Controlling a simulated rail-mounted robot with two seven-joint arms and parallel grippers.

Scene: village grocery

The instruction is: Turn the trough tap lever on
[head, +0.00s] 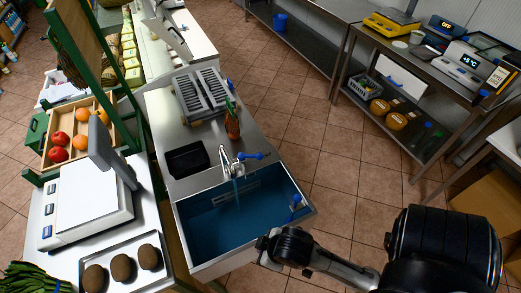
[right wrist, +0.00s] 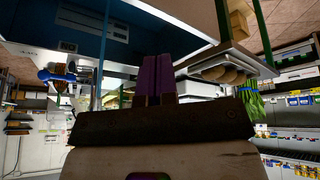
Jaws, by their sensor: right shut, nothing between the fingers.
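The metal tap (head: 226,160) stands at the back rim of the blue-lined trough (head: 190,213) in the head view. Its blue lever (head: 250,156) points right. A thin blue streak hangs below the spout; I cannot tell for sure whether it is water. The tap (right wrist: 62,86) and its blue lever (right wrist: 45,75) also show at left in the right wrist view. My right gripper (right wrist: 156,62) is shut and empty, its purple fingers together, apart from the tap. In the head view my right arm reaches the trough's front right side; its fingertips are not clear. My left gripper is out of view.
A scale (head: 88,200) stands left.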

